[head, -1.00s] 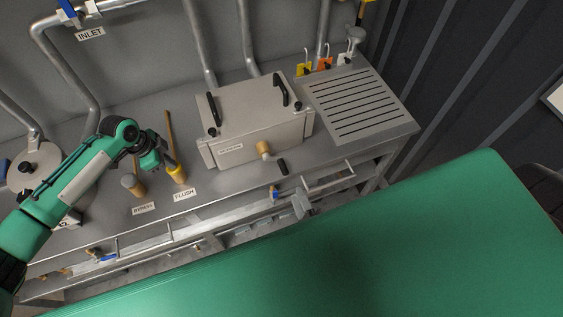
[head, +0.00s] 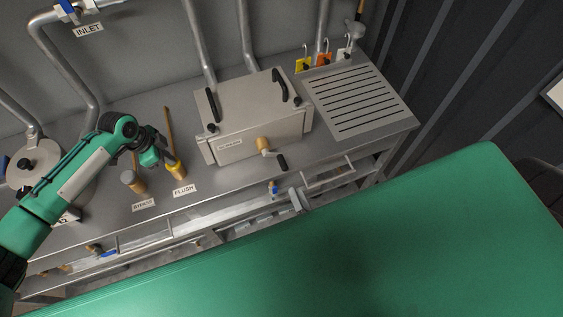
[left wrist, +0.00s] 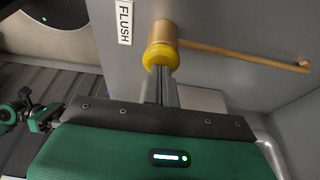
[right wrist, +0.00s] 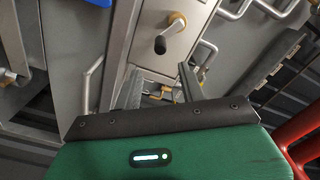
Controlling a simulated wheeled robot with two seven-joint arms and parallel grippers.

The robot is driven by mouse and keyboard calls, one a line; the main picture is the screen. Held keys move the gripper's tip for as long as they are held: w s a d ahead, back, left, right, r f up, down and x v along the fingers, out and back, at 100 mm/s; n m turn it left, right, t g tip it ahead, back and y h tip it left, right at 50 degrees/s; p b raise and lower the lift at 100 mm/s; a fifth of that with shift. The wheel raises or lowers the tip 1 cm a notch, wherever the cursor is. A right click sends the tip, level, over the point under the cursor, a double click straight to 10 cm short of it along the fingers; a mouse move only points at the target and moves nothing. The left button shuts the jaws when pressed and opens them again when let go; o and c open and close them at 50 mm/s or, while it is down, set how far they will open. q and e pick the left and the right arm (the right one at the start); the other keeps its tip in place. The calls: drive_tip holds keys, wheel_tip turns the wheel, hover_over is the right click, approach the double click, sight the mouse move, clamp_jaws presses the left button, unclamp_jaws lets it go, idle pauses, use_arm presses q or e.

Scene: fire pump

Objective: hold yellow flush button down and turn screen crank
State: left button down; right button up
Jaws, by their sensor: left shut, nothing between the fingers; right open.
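The yellow flush button (head: 177,168) stands on the steel bench behind the FLUSH label. My left gripper (head: 170,160) is shut with its fingertips against the button's yellow cap, which also shows in the left wrist view (left wrist: 160,57). Whether the button is pressed in is hard to tell. The screen crank (head: 264,144) is on the front of the grey box, its black handle pointing down and to the right. It also shows in the right wrist view (right wrist: 175,21).
A second tan plunger (head: 133,181) with a BYPASS label stands left of the flush button. A slotted drain plate (head: 357,100) lies right of the box. Metal rails (head: 327,174) run along the bench front near my right gripper. Coloured tags (head: 323,59) hang behind.

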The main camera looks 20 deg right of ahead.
sight(286, 170)
drive_tip(key=w+n, duration=1.2)
drive_tip(key=shift+a+n, duration=0.1)
drive_tip(key=shift+n, duration=0.3)
idle(0.3)
drive_tip(key=shift+s, duration=0.1)
clamp_jaws()
